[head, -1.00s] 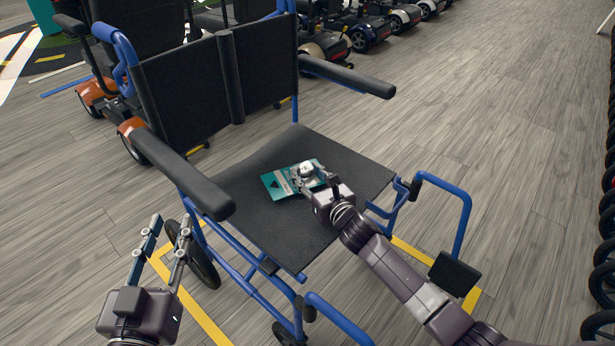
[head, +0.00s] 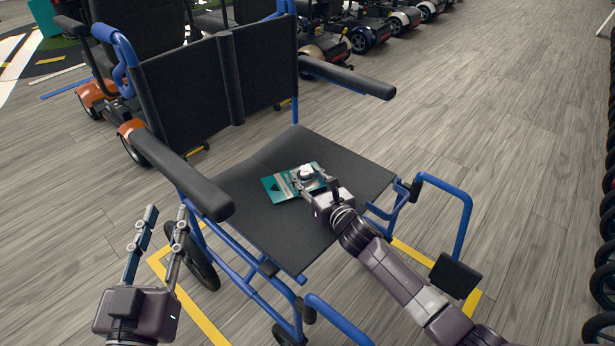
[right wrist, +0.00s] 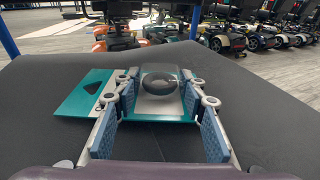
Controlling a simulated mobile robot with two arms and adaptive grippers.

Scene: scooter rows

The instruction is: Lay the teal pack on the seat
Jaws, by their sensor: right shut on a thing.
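The teal pack (head: 277,189) is a flat card with a white band and a clear domed bulge. It lies flat on, or just barely above, the black seat (head: 270,225) of a blue-framed wheelchair, near the seat's middle. My right gripper (head: 309,180) is shut on the pack at its bulge. In the right wrist view the fingers (right wrist: 158,98) flank the dome, and the teal card (right wrist: 88,92) sticks out to the left over the seat (right wrist: 40,145). My left gripper (head: 166,216) is open and empty, beside the wheelchair at the lower left.
The chair's backrest (head: 205,90) stands behind the seat. Padded armrests (head: 180,175) (head: 345,76) flank it, and a footrest (head: 455,275) is at the front right. Scooters (head: 368,35) stand in rows behind.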

